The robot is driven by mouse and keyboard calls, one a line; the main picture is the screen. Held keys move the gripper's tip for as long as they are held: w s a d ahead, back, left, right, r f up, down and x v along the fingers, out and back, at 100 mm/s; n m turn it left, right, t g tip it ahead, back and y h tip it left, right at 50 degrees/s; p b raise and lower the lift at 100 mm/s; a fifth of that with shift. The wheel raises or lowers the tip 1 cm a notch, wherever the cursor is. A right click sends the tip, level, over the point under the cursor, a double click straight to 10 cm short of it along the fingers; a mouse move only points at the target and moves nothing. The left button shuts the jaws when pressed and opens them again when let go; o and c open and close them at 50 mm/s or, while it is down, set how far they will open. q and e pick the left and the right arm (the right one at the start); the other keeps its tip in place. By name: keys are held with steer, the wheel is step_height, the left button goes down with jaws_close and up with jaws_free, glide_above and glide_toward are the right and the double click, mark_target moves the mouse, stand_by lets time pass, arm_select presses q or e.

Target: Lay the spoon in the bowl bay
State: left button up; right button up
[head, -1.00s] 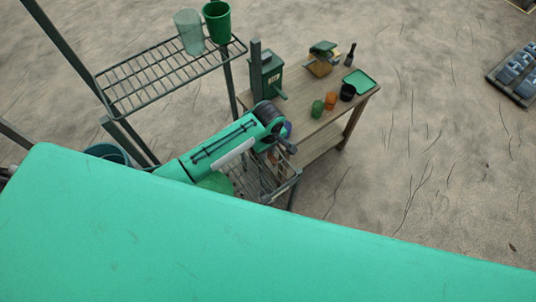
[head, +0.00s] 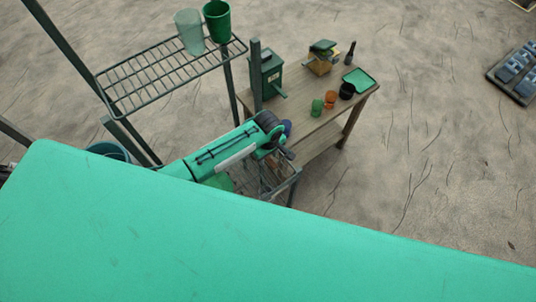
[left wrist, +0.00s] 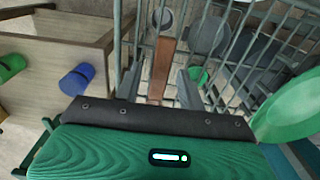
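My left gripper (left wrist: 160,88) hangs over a wire rack (left wrist: 232,62) in the left wrist view, its two dark fingers apart. A flat brown wooden piece (left wrist: 164,62), perhaps the spoon, shows between the fingers with a gap on each side; I cannot tell how far below them it lies. In the head view my left gripper (head: 284,152) is over the lower rack (head: 283,184) beside the wooden table, partly hidden by its own arm. Which part of the rack is the bowl bay is unclear. My right gripper is not in view.
A green dish (left wrist: 292,105) stands at the right of the rack, near the gripper. The wooden table (head: 318,112) holds several cups and a green box (head: 268,75). An upper wire shelf (head: 160,78) with two cups (head: 218,22) stands at left.

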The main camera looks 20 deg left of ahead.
mark_target(268, 158)
arm_select(q)
steer(key=shift+r, duration=0.6)
step_height(268, 158, up, 11)
steer(key=b, duration=0.2)
stand_by(0.4)
